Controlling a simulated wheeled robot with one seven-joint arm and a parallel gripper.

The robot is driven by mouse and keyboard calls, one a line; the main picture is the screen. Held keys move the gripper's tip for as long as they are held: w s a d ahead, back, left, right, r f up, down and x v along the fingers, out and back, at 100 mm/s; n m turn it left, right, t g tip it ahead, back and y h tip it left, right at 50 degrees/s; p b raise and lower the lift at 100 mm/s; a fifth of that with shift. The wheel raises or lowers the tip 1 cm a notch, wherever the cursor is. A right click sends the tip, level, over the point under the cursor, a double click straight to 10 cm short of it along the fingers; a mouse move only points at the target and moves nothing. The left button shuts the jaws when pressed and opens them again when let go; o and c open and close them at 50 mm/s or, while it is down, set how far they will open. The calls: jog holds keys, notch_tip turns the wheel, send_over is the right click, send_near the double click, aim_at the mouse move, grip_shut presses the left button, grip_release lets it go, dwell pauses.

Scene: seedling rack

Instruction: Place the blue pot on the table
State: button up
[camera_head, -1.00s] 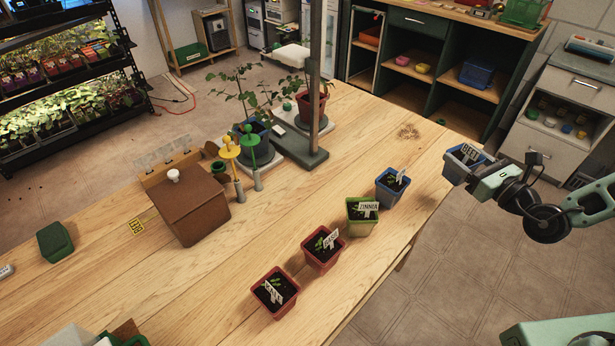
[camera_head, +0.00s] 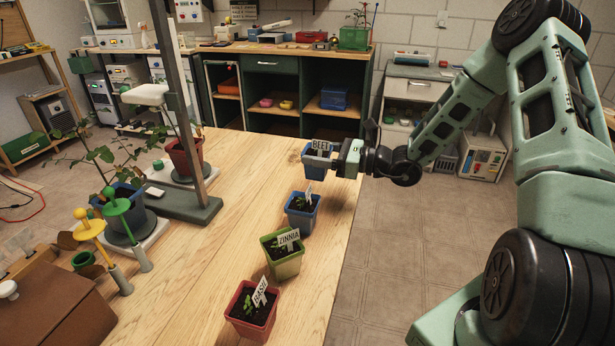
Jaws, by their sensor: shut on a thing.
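The blue pot with the BEET label (camera_head: 314,172) is at the far end of the row, near the table's right edge. My gripper (camera_head: 334,161) is shut on it from the right, and the fingers cover part of its rim. The pot looks upright. I cannot tell whether its base touches the wooden table (camera_head: 215,255) or hangs just above it. A second blue pot (camera_head: 301,222) stands on the table just nearer than the held one, with a gap between them.
A green ZINNIA pot (camera_head: 283,265) and a red pot (camera_head: 250,318) continue the row nearer to me. A grey post stand (camera_head: 190,206) and potted plants are to the left. Bare tabletop lies left of the row. The table's right edge is close to the pots.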

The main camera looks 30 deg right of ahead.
aim_at(326, 174)
jog(key=shift+f, duration=2.8)
jog(key=shift+f, duration=0.15)
jog(key=o, duration=1.1)
jog(key=shift+c, duration=0.2)
jog(key=v, duration=1.2)
jog(key=shift+r+b, duration=0.2)
jog(key=shift+b, duration=0.25)
